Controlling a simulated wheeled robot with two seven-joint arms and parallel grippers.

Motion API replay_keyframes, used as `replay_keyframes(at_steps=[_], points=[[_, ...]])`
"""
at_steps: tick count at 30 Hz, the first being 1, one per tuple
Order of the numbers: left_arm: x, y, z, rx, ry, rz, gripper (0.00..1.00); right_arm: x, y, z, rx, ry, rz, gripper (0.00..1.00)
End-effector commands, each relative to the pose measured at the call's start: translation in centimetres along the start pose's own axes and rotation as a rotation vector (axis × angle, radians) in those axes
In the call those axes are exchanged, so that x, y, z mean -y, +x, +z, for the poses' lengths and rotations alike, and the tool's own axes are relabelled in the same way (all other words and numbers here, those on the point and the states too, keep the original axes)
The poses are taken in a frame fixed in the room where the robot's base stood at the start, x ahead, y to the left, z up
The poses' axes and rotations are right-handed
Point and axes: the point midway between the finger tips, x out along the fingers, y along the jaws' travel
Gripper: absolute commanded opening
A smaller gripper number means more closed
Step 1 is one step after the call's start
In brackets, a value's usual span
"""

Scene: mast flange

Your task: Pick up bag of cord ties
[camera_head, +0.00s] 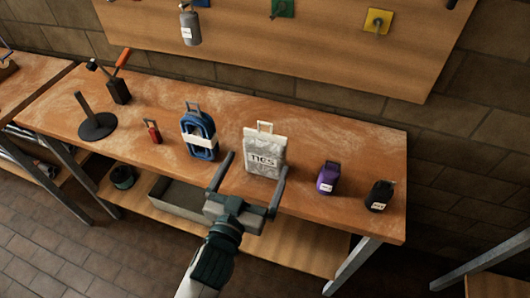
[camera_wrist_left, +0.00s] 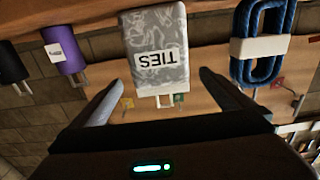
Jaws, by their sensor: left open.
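The bag of cord ties (camera_head: 264,153) is a pale grey, patterned pouch with a white label reading "TIES" and a loop handle on top. It stands upright on the wooden workbench (camera_head: 330,143). My left gripper (camera_head: 253,172) is open, its two fingers pointing toward the bag from the front. In the left wrist view the bag (camera_wrist_left: 155,45) appears upside down, beyond and between the spread fingers (camera_wrist_left: 160,95). The fingers look apart from the bag, and nothing is held. My right gripper is not in view.
A coiled blue rope (camera_head: 199,136) and a small red item (camera_head: 153,132) stand left of the bag. A purple item (camera_head: 327,178) and a black item (camera_head: 379,195) stand to its right. A black stand (camera_head: 97,126) is further left. A pegboard (camera_head: 300,45) rises behind the bench.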

Motion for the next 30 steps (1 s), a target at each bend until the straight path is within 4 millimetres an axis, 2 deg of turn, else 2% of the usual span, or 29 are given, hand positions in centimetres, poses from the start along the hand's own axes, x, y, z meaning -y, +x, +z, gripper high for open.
replay_keyframes(at_steps=[3,10,15,26,30], points=[[0.0,2.4,-0.3,-0.001,0.001,0.000,1.00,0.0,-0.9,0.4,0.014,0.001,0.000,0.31],[0.0,5.6,-0.1,0.000,0.000,0.000,1.00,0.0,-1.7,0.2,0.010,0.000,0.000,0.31],[0.0,6.3,0.0,0.000,-0.001,0.000,1.00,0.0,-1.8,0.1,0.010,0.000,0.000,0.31],[0.0,6.5,0.0,0.000,-0.001,0.000,1.00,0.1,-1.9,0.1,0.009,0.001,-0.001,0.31],[0.0,7.4,0.1,0.001,0.000,0.000,1.00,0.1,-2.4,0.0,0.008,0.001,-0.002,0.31]])
